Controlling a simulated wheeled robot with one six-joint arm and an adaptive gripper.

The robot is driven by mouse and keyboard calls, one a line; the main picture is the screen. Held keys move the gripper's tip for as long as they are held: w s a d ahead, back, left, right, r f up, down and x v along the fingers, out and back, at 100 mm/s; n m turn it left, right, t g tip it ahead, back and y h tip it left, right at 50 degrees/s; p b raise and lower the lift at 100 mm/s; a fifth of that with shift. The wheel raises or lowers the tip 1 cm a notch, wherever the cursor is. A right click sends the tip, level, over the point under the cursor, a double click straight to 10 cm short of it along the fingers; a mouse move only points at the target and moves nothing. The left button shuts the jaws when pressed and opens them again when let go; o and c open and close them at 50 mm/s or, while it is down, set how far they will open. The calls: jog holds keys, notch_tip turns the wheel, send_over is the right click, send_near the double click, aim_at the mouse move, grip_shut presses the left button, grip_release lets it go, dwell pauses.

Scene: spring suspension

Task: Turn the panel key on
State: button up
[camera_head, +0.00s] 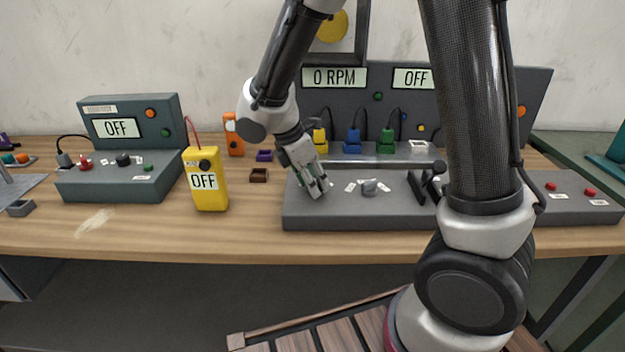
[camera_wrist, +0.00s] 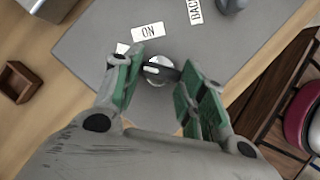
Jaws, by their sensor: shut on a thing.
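The panel key (camera_wrist: 163,70) sits in a round silver lock on the grey panel, between my fingertips in the wrist view. A white "ON" label (camera_wrist: 148,31) lies beside the lock. Another small label is partly hidden behind my left finger. My gripper (camera_wrist: 160,74), with green finger pads, is shut on the key. In the head view my gripper (camera_head: 315,190) points down at the left end of the grey control panel (camera_head: 340,215); the key is hidden there by the fingers. The panel's displays read "0 RPM" (camera_head: 334,77) and "OFF" (camera_head: 412,78).
A grey knob (camera_head: 369,187) and black levers (camera_head: 424,184) stand on the panel to the right of my gripper. A yellow meter (camera_head: 205,180) and a small brown box (camera_head: 258,175) are to the left. Yellow, blue and green plugs (camera_head: 353,141) stand behind.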

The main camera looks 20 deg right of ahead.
jog(key=shift+m, duration=0.3)
jog(key=m, duration=0.2)
jog(key=m+g, duration=0.2)
jog(key=m, duration=0.1)
jog(key=shift+w+m, duration=0.3)
jog(key=shift+w, duration=0.05)
jog(key=m, duration=0.2)
jog(key=m+g+y, duration=0.1)
jog(key=m+g, duration=0.1)
jog(key=m, duration=0.1)
jog(key=shift+w+d+m, duration=0.15)
jog(key=shift+w+m, duration=0.1)
jog(key=shift+m, duration=0.05)
jog(key=shift+y, duration=0.3)
jog(key=o, duration=1)
jog(key=shift+o, duration=0.2)
jog(key=v, duration=1.2)
jog(key=shift+w+m, duration=0.1)
jog(key=shift+m, duration=0.2)
